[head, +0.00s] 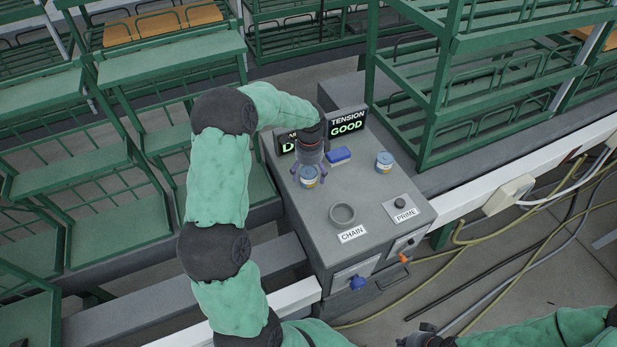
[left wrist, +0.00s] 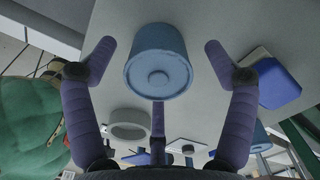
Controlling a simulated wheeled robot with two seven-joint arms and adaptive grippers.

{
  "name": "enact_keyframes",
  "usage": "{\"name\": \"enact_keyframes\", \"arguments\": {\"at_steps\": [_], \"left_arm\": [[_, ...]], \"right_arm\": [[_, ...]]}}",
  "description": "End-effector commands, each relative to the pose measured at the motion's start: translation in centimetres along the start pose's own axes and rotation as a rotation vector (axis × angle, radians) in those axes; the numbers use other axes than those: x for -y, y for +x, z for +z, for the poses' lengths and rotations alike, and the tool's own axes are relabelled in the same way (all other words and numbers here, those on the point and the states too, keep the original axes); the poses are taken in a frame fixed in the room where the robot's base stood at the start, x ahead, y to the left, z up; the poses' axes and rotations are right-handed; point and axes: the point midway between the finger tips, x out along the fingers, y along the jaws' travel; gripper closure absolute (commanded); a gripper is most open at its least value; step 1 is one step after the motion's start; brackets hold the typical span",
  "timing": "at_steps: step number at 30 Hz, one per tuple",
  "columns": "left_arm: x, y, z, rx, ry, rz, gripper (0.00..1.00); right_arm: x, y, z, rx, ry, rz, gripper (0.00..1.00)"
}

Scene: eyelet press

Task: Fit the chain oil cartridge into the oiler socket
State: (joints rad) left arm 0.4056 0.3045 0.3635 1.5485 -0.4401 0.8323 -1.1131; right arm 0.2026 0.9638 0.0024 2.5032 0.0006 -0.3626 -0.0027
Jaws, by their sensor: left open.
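A small blue-topped cartridge (head: 309,179) with a pale label stands upright on the grey cabinet top. My left gripper (head: 309,172) is just above and around it with fingers spread. In the left wrist view the blue cartridge (left wrist: 158,62) lies between the open fingers (left wrist: 160,60), with a visible gap on either side. A second similar cartridge (head: 384,165) stands at the cabinet's right. The label text on both is too small to read. The round socket ring (head: 342,221) by the CHAIN plate looks empty; it also shows in the left wrist view (left wrist: 130,133). My right gripper is barely visible at the bottom edge (head: 425,340).
A blue block (head: 338,155) lies behind the near cartridge. Two displays stand at the back; one reads TENSION GOOD (head: 347,124). A black button (head: 400,203) sits by the PRIME plate. Blue (head: 357,283) and orange (head: 404,258) knobs stick out in front. Green racks surround the cabinet.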

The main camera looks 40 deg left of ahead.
Motion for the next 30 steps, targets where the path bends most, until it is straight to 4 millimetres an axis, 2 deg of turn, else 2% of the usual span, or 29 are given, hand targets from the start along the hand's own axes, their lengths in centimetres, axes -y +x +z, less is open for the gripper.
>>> {"name": "enact_keyframes", "arguments": {"at_steps": [5,6,12,13,23,30], "left_arm": [[0.0,0.0,0.0,0.000,0.000,0.000,0.15],[0.0,0.0,0.0,0.000,0.000,0.000,0.18],[0.0,0.0,0.0,0.000,0.000,0.000,0.74],[0.0,0.0,0.0,0.000,0.000,0.000,0.79],[0.0,-0.1,0.0,0.000,0.000,0.000,0.80],[0.1,-1.8,0.0,-0.001,-0.001,-0.002,0.80]], "right_arm": [[0.0,0.0,0.0,0.000,0.000,0.000,1.00],[0.0,0.0,0.0,0.000,0.000,0.000,1.00],[0.0,0.0,0.0,0.000,0.000,0.000,1.00],[0.0,0.0,0.0,0.000,0.000,0.000,1.00],[0.0,0.0,0.0,0.000,0.000,0.000,1.00],[0.1,-0.3,0.0,0.000,0.000,0.000,1.00]]}}
